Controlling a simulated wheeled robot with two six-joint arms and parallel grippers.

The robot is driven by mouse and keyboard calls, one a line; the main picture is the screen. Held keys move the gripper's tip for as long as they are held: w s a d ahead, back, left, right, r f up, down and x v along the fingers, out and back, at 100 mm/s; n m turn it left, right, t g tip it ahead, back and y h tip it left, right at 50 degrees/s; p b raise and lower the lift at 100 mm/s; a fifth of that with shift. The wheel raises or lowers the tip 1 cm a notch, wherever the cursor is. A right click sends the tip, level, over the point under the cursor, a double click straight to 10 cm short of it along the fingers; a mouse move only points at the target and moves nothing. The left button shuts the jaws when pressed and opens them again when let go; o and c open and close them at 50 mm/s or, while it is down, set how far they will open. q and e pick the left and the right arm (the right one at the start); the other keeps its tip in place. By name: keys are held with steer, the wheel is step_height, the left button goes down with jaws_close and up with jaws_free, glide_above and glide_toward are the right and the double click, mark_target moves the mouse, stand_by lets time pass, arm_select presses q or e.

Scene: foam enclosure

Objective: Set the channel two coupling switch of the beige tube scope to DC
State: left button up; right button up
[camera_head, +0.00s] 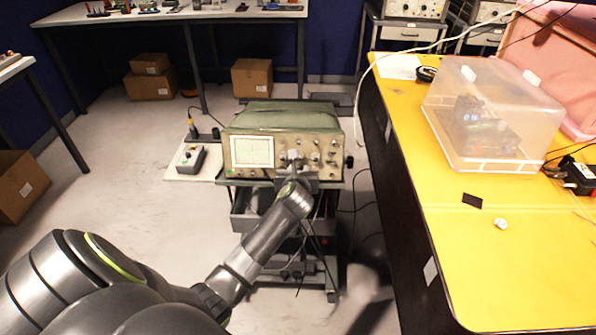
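The beige tube scope (319,148) stands on a dark cart, with a greenish cover (283,116) on top. Its lit screen (252,151) is on the left of the front panel, and knobs and switches fill the right part. My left gripper (294,158) is at the middle of the panel, just right of the screen, close to the controls. Its fingers are too small to tell whether they are open or touch a switch. The channel two coupling switch cannot be made out. My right gripper is not clearly in view; a blurred grey shape shows at the bottom right of the cart.
A side shelf (188,178) left of the scope holds a small grey box (190,158) and a soldering-type stand. A yellow table (478,270) with a clear plastic box (492,115) stands close on the right. Cables hang beside the cart (240,225).

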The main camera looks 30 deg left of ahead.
arm_select(q)
steer(key=shift+c, duration=0.2)
arm_select(e)
steer(key=shift+a, duration=0.25)
arm_select(q)
jaws_close()
steer(key=shift+w, duration=0.1)
steer(key=shift+w+d+r+p, duration=0.1)
steer(key=shift+d+r+p, duration=0.1)
steer(key=shift+p, duration=0.5)
steer(key=shift+w+d, duration=0.15)
steer(key=shift+d, duration=0.05)
steer(key=shift+f+p, duration=0.15)
steer(key=shift+p, duration=0.15)
steer(key=shift+o, duration=0.2)
jaws_free()
steer(key=shift+w+d+f, duration=0.1)
steer(key=shift+d, duration=0.05)
arm_select(e)
steer(key=shift+d+r, duration=0.2)
steer(key=shift+r, duration=0.7)
